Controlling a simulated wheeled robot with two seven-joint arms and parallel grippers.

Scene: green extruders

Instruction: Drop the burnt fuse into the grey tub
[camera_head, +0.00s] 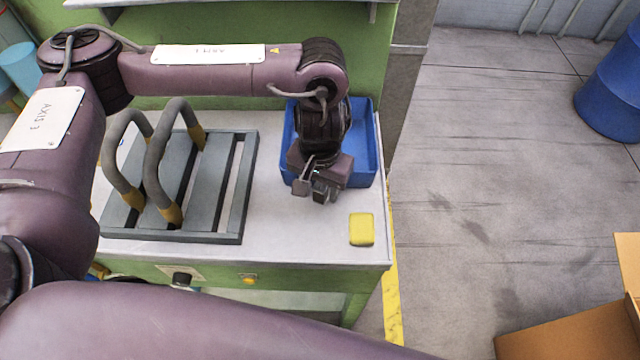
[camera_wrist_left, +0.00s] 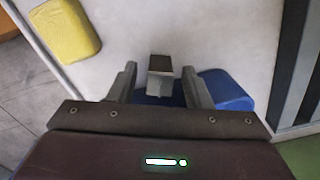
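My left gripper (camera_head: 314,188) points down at the front edge of the blue tub (camera_head: 365,150). In the left wrist view my left gripper (camera_wrist_left: 158,85) has its fingers apart. A small grey block with a dark brown end (camera_wrist_left: 160,66) shows between them, with a gap on each side. It may be the burnt fuse; I cannot tell what it rests on. The blue tub (camera_wrist_left: 226,90) also shows in the wrist view, partly hidden by the gripper. No grey tub is visible; the only tub I see is blue. My right gripper is out of view.
A grey slatted rack with two curved handles (camera_head: 232,238) stands left on the pale worktable (camera_head: 290,235). A yellow block (camera_head: 361,229) lies near the table's front right corner. A blue drum (camera_head: 612,90) and a cardboard box (camera_head: 570,335) stand on the floor to the right.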

